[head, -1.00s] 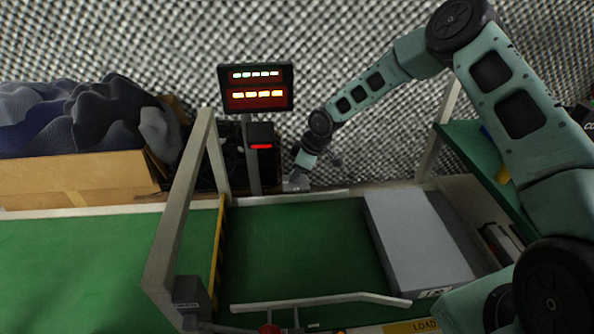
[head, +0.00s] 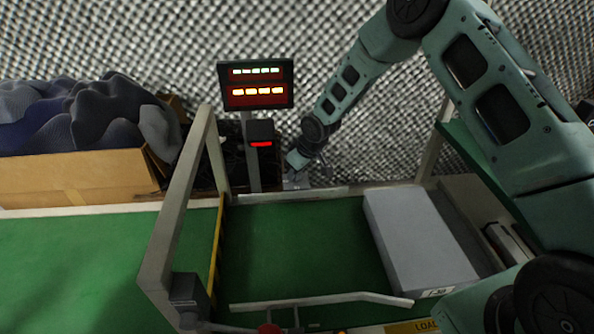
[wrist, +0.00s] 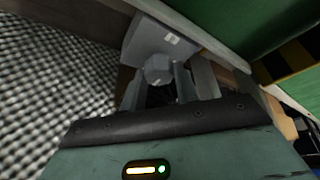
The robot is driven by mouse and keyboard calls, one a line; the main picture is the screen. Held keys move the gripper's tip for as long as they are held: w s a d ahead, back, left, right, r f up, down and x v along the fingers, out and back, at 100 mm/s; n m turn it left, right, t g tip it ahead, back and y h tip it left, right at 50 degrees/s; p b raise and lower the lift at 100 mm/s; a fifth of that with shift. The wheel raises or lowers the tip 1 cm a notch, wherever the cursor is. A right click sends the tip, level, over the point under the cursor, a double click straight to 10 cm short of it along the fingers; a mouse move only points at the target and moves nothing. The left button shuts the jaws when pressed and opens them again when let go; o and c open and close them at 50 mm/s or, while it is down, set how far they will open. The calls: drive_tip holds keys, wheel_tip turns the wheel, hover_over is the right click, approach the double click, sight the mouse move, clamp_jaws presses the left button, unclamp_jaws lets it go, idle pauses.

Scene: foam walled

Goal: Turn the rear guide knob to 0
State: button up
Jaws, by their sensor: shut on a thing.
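The rear guide knob (wrist: 158,70) is a grey faceted knob in the wrist view, in front of a grey block (wrist: 172,40) with a small white label. My gripper (wrist: 158,83) is shut on the knob, with one finger on each side of it. In the head view my gripper (head: 296,163) is behind the rear guide rail (head: 292,197), right of the display post. The knob is too small and covered there to make out. I cannot read a pointer or scale on it.
A grey box (head: 418,240) lies on the green belt (head: 305,250) at the right. A front rail (head: 320,299) and a frame post (head: 178,215) border the belt.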

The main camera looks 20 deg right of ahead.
drive_tip(key=o, duration=1)
drive_tip(key=shift+c, duration=0.2)
drive_tip(key=p+v, duration=0.4)
drive_tip(key=v, duration=1.3)
drive_tip(key=shift+r, duration=0.2)
